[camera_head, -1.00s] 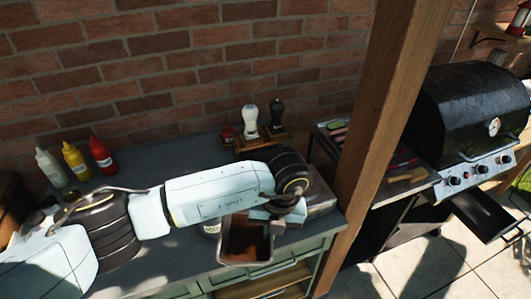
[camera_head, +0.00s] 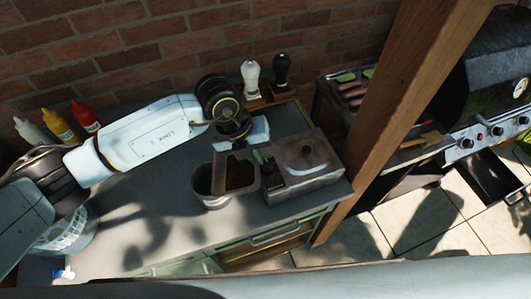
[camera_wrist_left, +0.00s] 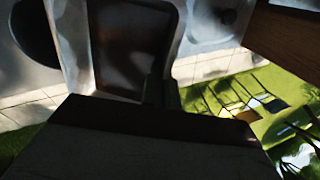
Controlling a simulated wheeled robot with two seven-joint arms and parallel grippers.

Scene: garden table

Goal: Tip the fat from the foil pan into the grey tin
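The foil pan (camera_head: 240,176), dark brown inside, hangs below my left gripper (camera_head: 240,142) in the head view. The gripper appears shut on its rim, though the fingertips are partly hidden. The pan also fills the upper middle of the left wrist view (camera_wrist_left: 130,50). The grey tin (camera_head: 211,201) stands on the counter, open at the top. The pan overlaps the right part of its mouth in the head view and looks tilted towards it. Whether they touch, and whether any fat is flowing, I cannot tell. My right gripper is not in view.
A grey metal box with a knobbed lid (camera_head: 312,181) stands close right of the pan. White and black shakers (camera_head: 251,76) stand behind. Sauce bottles (camera_head: 58,125) are at the left. A wooden post (camera_head: 405,115) rises at the right. The counter (camera_head: 150,215) is clear in front.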

